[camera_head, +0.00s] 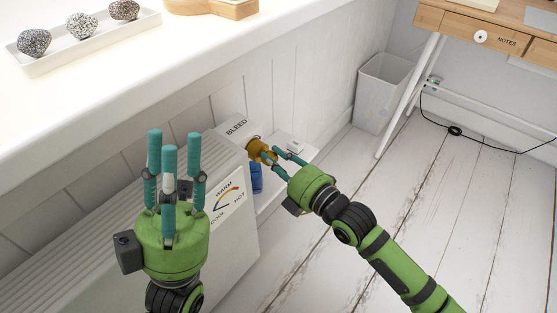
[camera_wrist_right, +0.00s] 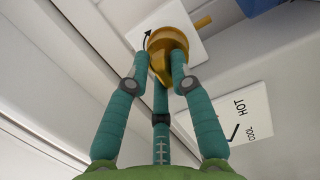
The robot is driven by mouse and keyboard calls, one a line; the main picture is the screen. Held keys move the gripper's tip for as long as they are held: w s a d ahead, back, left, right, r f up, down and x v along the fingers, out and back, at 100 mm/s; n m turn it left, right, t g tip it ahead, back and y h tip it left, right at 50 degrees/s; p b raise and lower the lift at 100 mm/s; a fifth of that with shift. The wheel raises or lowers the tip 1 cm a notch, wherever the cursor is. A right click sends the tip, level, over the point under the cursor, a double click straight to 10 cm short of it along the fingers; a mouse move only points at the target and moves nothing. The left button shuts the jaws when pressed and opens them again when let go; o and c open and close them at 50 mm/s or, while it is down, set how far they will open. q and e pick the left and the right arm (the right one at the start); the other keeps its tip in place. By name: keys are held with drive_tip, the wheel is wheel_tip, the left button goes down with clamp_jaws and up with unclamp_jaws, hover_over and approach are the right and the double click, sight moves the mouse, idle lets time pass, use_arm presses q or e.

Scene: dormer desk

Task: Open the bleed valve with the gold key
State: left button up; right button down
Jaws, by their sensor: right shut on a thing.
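The gold key (camera_head: 259,149) sits at the bleed valve, just below a white panel marked BLEED (camera_head: 237,127). The valve itself is hidden behind the key. My right gripper (camera_head: 268,160) is shut on the key, and its teal fingers close around the key in the right wrist view (camera_wrist_right: 162,72). That view shows the key against a white plate (camera_wrist_right: 190,25) with a curved black arrow beside it. My left gripper (camera_head: 174,150) is open and empty, fingers pointing up, in front of the radiator (camera_head: 95,225).
A dial label reading COOL, WARM, HOT (camera_head: 228,200) is on the radiator's end. A blue object (camera_head: 256,178) is below the key. A white ledge (camera_head: 110,75) with a tray of stones (camera_head: 82,45) runs above. A bin (camera_head: 382,90) and desk (camera_head: 490,40) stand at right.

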drive_tip(key=c, duration=1)
unclamp_jaws()
drive_tip(key=v, duration=1.2)
